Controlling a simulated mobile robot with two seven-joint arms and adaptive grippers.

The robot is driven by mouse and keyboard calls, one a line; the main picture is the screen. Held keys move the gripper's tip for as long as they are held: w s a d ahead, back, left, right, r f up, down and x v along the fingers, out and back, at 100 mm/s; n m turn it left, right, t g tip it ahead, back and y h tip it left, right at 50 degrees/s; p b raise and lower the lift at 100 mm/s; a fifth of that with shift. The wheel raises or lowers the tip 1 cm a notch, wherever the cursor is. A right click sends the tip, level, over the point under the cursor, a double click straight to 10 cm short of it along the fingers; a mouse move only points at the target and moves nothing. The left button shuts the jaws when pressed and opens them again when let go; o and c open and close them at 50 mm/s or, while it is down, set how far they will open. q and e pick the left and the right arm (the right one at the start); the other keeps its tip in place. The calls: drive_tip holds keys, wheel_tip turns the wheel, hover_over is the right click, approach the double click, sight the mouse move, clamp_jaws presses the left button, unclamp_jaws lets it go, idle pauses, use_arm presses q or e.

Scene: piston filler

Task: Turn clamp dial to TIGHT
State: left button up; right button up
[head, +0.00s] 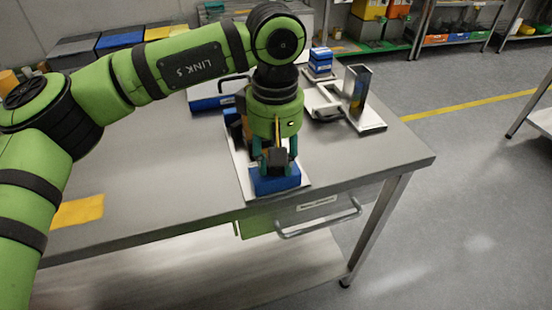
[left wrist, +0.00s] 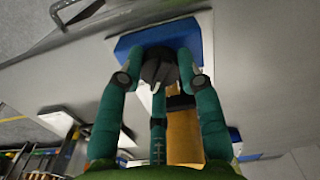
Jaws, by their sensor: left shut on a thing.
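The clamp dial is a dark knob (left wrist: 160,68) on a blue block (head: 275,180) near the front edge of the table. The blue block also shows in the left wrist view (left wrist: 205,32). My left gripper (head: 277,162) comes down from above, its teal fingers shut around the dark knob. In the left wrist view the fingertips (left wrist: 159,75) touch the knob from both sides. Any TIGHT marking or pointer on the dial is hidden or too small to read. An orange-brown part (left wrist: 184,135) shows behind the fingers. My right gripper is not in view.
The block stands on a white plate (head: 298,186) on the grey table (head: 150,165). A metal stand (head: 357,90) and a blue item (head: 320,62) are behind to the right. A yellow mat (head: 78,211) lies left. A drawer handle (head: 320,222) juts out below the front edge.

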use_arm(q)
drive_tip(key=shift+w+a+m, duration=0.15)
drive_tip(key=shift+m, duration=0.85)
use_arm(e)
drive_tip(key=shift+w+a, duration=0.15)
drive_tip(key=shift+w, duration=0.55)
use_arm(q)
drive_tip(key=shift+m, duration=0.3)
drive_tip(key=shift+r, duration=0.1)
drive_tip(key=o, duration=1.1)
drive_tip(key=shift+o, duration=0.2)
drive_tip(key=shift+w, duration=0.15)
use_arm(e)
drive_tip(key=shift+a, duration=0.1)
